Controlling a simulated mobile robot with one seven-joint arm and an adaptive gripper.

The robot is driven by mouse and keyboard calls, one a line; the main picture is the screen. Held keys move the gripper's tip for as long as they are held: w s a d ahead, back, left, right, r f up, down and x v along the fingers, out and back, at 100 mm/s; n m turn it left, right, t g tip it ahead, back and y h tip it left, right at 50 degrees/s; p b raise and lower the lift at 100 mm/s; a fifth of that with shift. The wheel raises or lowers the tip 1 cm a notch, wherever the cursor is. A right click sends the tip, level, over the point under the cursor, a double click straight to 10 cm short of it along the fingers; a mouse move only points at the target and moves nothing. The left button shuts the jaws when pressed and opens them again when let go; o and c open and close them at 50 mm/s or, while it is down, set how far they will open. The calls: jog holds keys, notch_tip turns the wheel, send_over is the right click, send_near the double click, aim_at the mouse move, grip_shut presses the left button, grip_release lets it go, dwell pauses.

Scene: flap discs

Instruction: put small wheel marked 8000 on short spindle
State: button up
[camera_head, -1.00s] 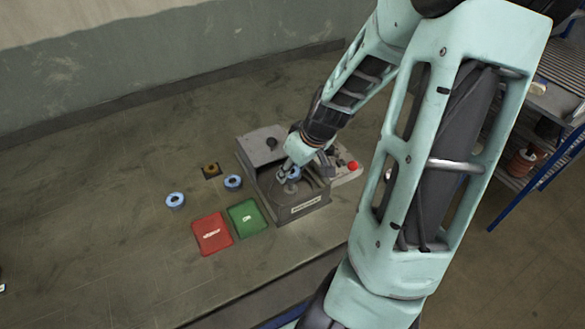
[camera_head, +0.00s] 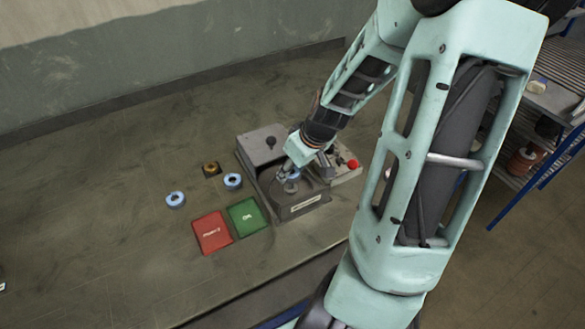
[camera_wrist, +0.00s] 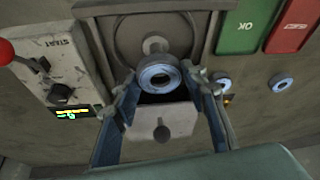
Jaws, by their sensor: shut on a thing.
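My gripper (camera_wrist: 160,78) is shut on a small blue-rimmed wheel (camera_wrist: 158,72) with a pale hub and a centre hole. In the head view the held wheel (camera_head: 293,175) is partly hidden by my gripper (camera_head: 287,172). The grey machine (camera_head: 301,210) has a round recess with a short spindle (camera_wrist: 153,45) at its middle. In the wrist view the wheel appears just below the spindle, overlapping the recess edge. I cannot tell its height above the recess. The marking on the wheel is not readable.
Two other blue wheels (camera_head: 175,200) (camera_head: 233,181) lie left of the machine, near a dark block with an orange ring (camera_head: 211,169). A red pad (camera_head: 212,232) and a green pad (camera_head: 247,217) lie in front. A red knob (camera_head: 353,164) stands on the control box at right.

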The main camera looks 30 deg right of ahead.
jog(key=shift+f+b, duration=0.5)
jog(key=shift+f, duration=0.2)
dwell(0.6)
jog(key=shift+f+b, duration=1.15)
jog(key=shift+f, duration=0.45)
jog(key=o, duration=1.3)
jog(key=shift+o, duration=1.1)
